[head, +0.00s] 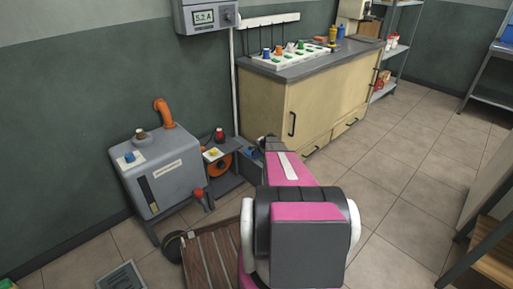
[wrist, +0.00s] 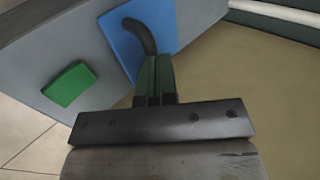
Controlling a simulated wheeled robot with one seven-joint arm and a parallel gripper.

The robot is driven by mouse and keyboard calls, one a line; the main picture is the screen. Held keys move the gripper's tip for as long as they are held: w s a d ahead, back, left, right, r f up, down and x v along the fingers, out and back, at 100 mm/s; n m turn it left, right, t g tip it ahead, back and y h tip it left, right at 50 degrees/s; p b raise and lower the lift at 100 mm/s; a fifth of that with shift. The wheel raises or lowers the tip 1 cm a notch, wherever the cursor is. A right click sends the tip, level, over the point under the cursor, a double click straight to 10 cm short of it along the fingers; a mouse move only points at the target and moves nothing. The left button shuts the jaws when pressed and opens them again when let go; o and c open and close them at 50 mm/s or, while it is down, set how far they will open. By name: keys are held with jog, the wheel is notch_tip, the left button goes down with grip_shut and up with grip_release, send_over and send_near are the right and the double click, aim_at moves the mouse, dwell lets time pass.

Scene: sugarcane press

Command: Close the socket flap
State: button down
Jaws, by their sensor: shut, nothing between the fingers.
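In the wrist view, my gripper (wrist: 154,68) is shut and empty, its dark green fingers together. The fingertips are in front of a square blue panel (wrist: 112,24) on a grey housing (wrist: 48,58). The blue panel looks like the socket flap, but I cannot tell how far open it is. A dark curved piece (wrist: 138,30), a cable or handle, runs from the panel down to behind my fingertips. I cannot tell if they touch it. In the head view, a small blue-grey unit (head: 246,160) shows beside the end of my arm, which hides the gripper.
A green block (wrist: 69,85) sits on the grey housing left of my fingers. In the head view, a grey machine (head: 163,178) with an orange pipe (head: 164,112) stands at left. A beige cabinet (head: 320,105) is behind my arm. The tiled floor (head: 410,165) at right is clear.

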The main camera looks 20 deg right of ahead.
aim_at(258, 155)
jog(key=shift+s+d+f, duration=0.1)
jog(key=shift+s+f, duration=0.2)
jog(key=shift+f, duration=0.3)
jog(key=shift+s+d+f, duration=0.1)
jog(key=shift+s+f, duration=0.2)
jog(key=shift+f, duration=0.25)
jog(key=shift+s+d+f, duration=0.1)
jog(key=shift+s+f, duration=0.1)
jog(key=shift+f, duration=0.4)
jog(key=shift+s+d+f, duration=0.1)
jog(key=shift+s+f, duration=0.05)
jog(key=shift+f, duration=0.45)
jog(key=shift+s, duration=0.1)
